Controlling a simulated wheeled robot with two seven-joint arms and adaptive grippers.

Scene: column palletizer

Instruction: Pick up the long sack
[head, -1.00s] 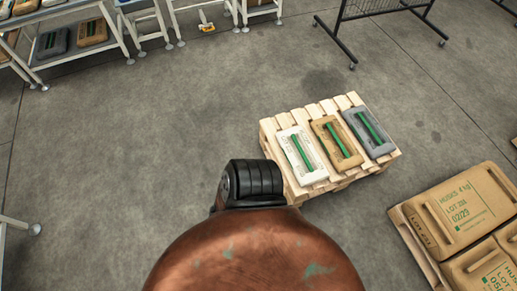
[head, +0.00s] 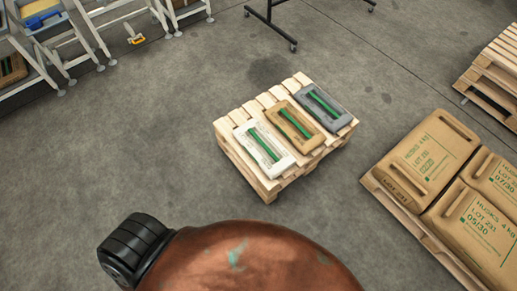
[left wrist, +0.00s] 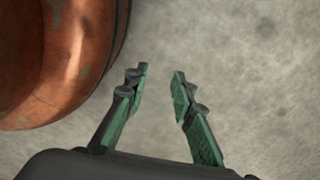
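Three flat sacks with green strips lie side by side on a small wooden pallet (head: 228,128) in the head view: a white sack (head: 278,163), a tan sack (head: 280,117) and a grey sack (head: 337,121). Larger brown sacks with printed labels lie on a lower pallet at the right, one of them a long brown sack (head: 425,155) with handles. I cannot tell from the frames which is the long sack. My left gripper (left wrist: 161,73) is open and empty above bare floor in the left wrist view; no sack shows there. My right gripper is not in view.
Another wooden pallet (head: 490,78) stands at the far right edge. White-framed racks (head: 95,32) line the upper left, and a dark wheeled stand (head: 270,18) is at the top. Bare concrete floor lies left of the small pallet and between the pallets.

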